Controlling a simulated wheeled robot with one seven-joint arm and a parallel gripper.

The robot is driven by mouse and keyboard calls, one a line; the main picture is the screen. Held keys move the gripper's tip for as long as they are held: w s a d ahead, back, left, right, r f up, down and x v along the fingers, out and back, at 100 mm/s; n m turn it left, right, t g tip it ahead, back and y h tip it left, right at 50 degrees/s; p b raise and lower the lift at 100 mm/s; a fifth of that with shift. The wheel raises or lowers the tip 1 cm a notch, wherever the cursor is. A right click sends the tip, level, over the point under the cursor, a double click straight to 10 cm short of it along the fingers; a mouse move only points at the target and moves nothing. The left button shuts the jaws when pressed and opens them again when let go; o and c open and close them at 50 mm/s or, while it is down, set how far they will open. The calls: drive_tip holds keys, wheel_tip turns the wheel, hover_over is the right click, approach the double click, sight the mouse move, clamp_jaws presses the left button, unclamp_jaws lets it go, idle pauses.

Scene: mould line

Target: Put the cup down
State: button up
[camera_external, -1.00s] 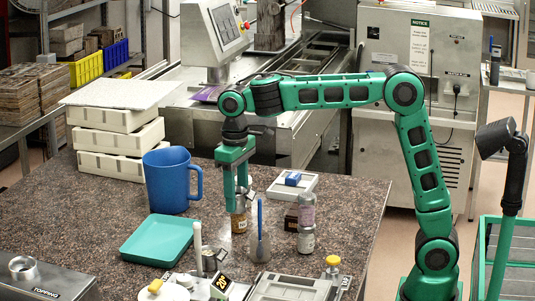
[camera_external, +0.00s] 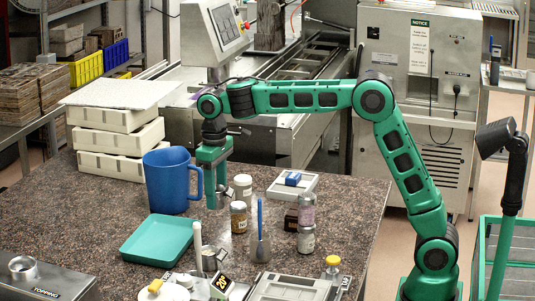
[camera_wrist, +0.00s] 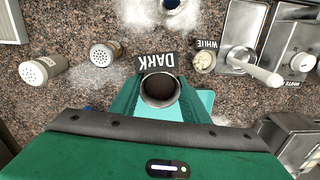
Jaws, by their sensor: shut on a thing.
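My gripper (camera_external: 217,190) is shut on a small round metal cup (camera_wrist: 160,90) with a dark inside. In the wrist view the cup sits between the green fingers, mouth toward the camera, with a black DARK card (camera_wrist: 155,60) at its side. In the external view the fingers point down over the speckled table, just right of the blue jug (camera_external: 172,181). The cup's body is mostly hidden by the fingers there. I cannot tell whether its base touches the table.
A teal tray (camera_external: 157,241) lies front left of my gripper. Two shaker jars (camera_external: 238,217) (camera_external: 243,187) stand close on the right. Farther right are a pot with a blue handle (camera_external: 260,246) and stacked canisters (camera_external: 306,240). White trays (camera_external: 118,143) are stacked behind the jug.

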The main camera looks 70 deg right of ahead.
drive_tip(key=w+a+f+m, duration=0.1)
drive_tip(key=w+a, duration=0.2)
drive_tip(key=a, duration=0.4)
drive_tip(key=w+a+f+m, duration=0.1)
drive_tip(key=w+a, duration=0.3)
drive_tip(key=a, duration=0.3)
hover_over(169, 248)
wheel_tip(169, 248, down, 7)
drive_tip(key=shift+r, duration=0.1)
drive_tip(key=shift+a+f, duration=0.1)
drive_tip(key=shift+f, duration=1.9)
drive_tip(key=o, duration=1.1)
drive_tip(key=shift+f, duration=0.1)
wheel_tip(169, 248, up, 12)
drive_tip(key=shift+r, duration=0.15)
